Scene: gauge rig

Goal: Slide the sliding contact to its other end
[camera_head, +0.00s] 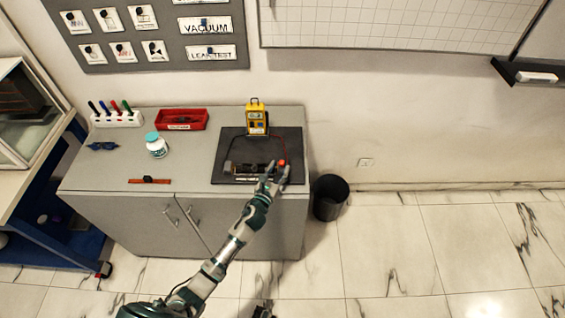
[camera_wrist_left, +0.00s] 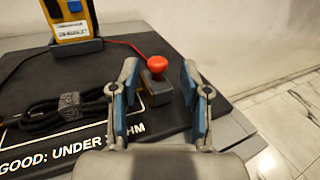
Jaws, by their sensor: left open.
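A red knob (camera_wrist_left: 157,64) on a small grey block, which seems to be the sliding contact, stands at the right end of the dark mat (camera_head: 222,150). The red knob also shows in the head view (camera_head: 282,162). My left gripper (camera_wrist_left: 159,85) is open, its two blue-padded fingers on either side of the block and knob, with nothing gripped. In the head view the left gripper (camera_head: 278,172) is over the mat's right part and partly hides the rig. Whether the fingers touch the block I cannot tell.
A yellow meter (camera_head: 257,117) stands at the mat's back, with a red lead running toward the knob. A coiled black cable (camera_wrist_left: 62,108) lies left of the gripper. A white bottle (camera_head: 157,145) and red tray (camera_head: 181,119) share the cabinet top. A black bin (camera_head: 330,198) stands right.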

